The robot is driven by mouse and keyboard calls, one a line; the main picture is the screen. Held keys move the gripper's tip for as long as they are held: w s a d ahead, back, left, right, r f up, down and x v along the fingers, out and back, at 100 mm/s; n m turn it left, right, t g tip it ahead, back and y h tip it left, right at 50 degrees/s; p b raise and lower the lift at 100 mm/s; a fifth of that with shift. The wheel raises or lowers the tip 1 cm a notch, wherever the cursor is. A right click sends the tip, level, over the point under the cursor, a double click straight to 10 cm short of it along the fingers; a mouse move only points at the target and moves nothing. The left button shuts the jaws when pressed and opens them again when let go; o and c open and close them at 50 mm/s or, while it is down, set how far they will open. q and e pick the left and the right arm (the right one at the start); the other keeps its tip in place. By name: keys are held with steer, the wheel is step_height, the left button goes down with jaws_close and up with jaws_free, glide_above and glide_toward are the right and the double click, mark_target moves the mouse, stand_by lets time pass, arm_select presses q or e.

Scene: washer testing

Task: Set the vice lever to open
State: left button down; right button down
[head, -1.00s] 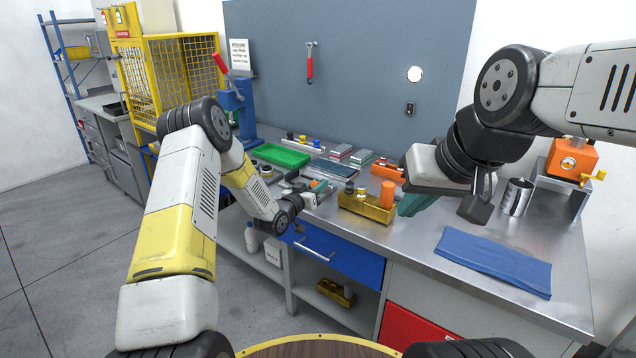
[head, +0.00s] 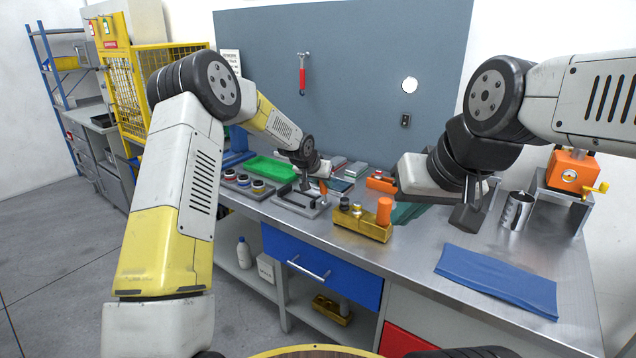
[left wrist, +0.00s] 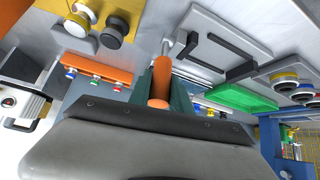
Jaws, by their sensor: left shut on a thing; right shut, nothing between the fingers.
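The vice (head: 291,203) is a grey plate with a black angular clamp frame on the bench, left of centre. It also shows at the top of the left wrist view (left wrist: 218,33). Its lever has a metal rod and an orange handle (head: 323,187), which stands roughly upright in the head view. My left gripper (left wrist: 160,84) is shut on the orange handle (left wrist: 161,80), its green fingers either side. In the head view my left gripper (head: 322,172) is small and partly hides the lever. My right gripper (head: 404,212) is shut and empty above the bench.
A yellow block (head: 362,226) with knobs and an orange cylinder stands right of the vice. A blue cloth (head: 497,278), metal cup (head: 516,209) and orange device (head: 571,168) are at right.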

arm_select(q)
steer(key=shift+w+d+g+y, duration=0.65)
steer(key=shift+w+g, duration=0.15)
steer(key=shift+g, duration=0.2)
steer(key=shift+r, duration=0.1)
steer(key=c, duration=1.2)
jaws_free()
steer(key=shift+w, duration=0.1)
steer(key=v, duration=0.7)
steer(key=shift+s+r, duration=0.2)
steer(key=shift+r, duration=0.05)
